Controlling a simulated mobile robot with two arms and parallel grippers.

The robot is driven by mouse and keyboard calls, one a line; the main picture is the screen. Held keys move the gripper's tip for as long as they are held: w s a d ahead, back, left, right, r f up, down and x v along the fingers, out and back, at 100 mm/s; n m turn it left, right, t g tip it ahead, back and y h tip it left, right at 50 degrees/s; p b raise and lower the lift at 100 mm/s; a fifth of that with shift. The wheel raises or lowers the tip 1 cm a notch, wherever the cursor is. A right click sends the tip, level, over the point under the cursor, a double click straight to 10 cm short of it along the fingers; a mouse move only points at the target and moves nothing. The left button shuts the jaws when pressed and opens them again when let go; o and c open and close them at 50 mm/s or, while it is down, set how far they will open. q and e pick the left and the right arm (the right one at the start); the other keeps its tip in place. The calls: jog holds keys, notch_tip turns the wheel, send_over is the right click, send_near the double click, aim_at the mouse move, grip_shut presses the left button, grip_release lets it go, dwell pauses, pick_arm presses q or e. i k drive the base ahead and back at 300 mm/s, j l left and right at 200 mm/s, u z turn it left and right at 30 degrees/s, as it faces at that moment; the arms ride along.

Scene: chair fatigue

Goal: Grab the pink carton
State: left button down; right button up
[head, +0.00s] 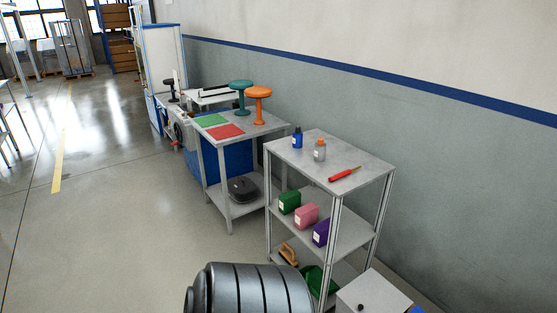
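The pink carton (307,215) stands on the middle shelf of the grey metal rack (350,241). It is between a green carton (289,202) on its left and a purple carton (321,232) on its right. A small pale label shows on its front. The three stand in a slanting row near the shelf's front edge, with small gaps. Neither of my grippers is in view.
The rack's top holds a blue bottle (297,139), a grey bottle with an orange cap (320,151) and a red screwdriver (344,174). A workbench (262,131) stands behind left. Open floor lies left.

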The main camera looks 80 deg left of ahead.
aim_at(305, 216)
jog(key=u, duration=2.3)
